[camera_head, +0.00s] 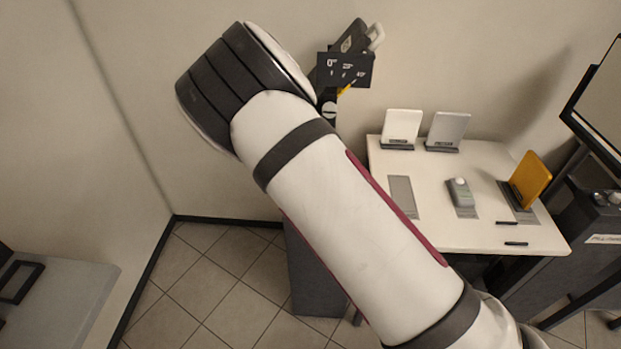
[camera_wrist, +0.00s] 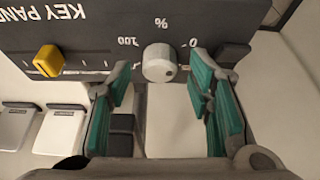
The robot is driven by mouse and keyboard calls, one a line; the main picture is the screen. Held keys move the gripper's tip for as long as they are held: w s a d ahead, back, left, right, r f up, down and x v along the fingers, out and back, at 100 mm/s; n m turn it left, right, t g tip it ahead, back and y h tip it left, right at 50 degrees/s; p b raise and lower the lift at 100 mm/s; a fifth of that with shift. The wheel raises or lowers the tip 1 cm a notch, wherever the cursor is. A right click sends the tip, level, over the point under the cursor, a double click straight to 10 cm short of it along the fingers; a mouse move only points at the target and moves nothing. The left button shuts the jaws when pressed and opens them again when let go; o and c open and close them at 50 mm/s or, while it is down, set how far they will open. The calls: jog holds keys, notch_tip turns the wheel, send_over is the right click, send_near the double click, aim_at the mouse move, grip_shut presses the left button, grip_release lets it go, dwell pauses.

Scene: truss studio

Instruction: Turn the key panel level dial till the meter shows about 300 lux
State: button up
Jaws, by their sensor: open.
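The key panel (camera_wrist: 100,30) is a dark box whose lettering appears upside down in the wrist view. Its pale round level dial (camera_wrist: 160,62) sits between the marks 100 and 0, below a % sign. My gripper (camera_wrist: 160,85) is open, with one teal finger pad on each side of the dial and gaps to both. The dial's setting is not clear. In the head view, a dark display (camera_head: 345,69) shows a large 0 and smaller blurred marks. A grey-green meter with a white dome (camera_head: 461,193) lies on the table.
A yellow switch (camera_wrist: 47,60) is beside the dial. The white table (camera_head: 490,233) carries two pale upright panels (camera_head: 401,128) (camera_head: 447,130), an orange panel (camera_head: 531,178) and dark pens (camera_head: 516,243). A dark-framed screen (camera_head: 600,95) stands at the right.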

jog(key=shift+w+f, duration=0.15)
jog(key=shift+f, duration=0.15)
jog(key=shift+c, duration=0.6)
grip_shut()
jog(key=shift+m, duration=0.3)
jog(key=shift+b, duration=0.35)
jog(key=shift+m+h, duration=0.4)
jog(key=shift+m, duration=0.4)
jog(key=shift+b, duration=0.3)
